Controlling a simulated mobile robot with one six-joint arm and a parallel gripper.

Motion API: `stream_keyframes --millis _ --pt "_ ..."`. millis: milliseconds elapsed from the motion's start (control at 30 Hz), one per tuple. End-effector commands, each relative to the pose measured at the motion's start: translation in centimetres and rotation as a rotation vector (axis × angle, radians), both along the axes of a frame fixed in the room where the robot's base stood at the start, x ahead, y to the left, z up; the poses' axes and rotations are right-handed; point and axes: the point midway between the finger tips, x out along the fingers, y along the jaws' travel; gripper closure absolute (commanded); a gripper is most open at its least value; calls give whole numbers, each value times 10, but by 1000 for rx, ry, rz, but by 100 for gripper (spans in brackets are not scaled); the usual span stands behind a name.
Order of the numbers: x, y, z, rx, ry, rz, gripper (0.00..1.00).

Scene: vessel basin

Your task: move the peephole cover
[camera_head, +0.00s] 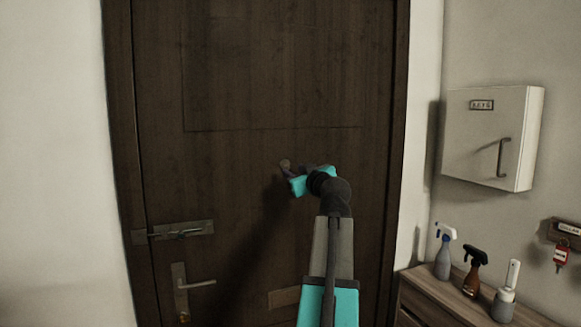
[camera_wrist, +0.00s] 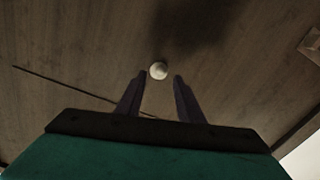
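A small pale round piece (camera_wrist: 158,70), which looks like the peephole cover, sits on the dark wooden door (camera_head: 230,70). In the wrist view it lies just beyond and between my fingertips. My gripper (camera_wrist: 159,78) is open, with one finger on each side of the piece and nothing visibly held. In the head view my gripper (camera_head: 285,166) is close to the middle of the door, and I cannot make out the cover there. I cannot tell whether the fingers touch the door.
A door latch (camera_head: 180,232) and a lever handle (camera_head: 190,285) are at the door's lower left. On the right, a white key cabinet (camera_head: 485,145) sticks out from the wall above a wooden cabinet (camera_head: 440,300) with several bottles.

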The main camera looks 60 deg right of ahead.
Motion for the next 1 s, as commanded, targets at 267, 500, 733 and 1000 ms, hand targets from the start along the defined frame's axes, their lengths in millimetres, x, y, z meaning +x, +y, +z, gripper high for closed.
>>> stream_keyframes --millis 267,500,733,1000 --pt "27 -20 1 1 1 1 66" --pt "34 -25 0 0 0 1 66" --pt "34 -24 0 -1 1 1 66" --pt "34 -24 0 -1 1 1 100"
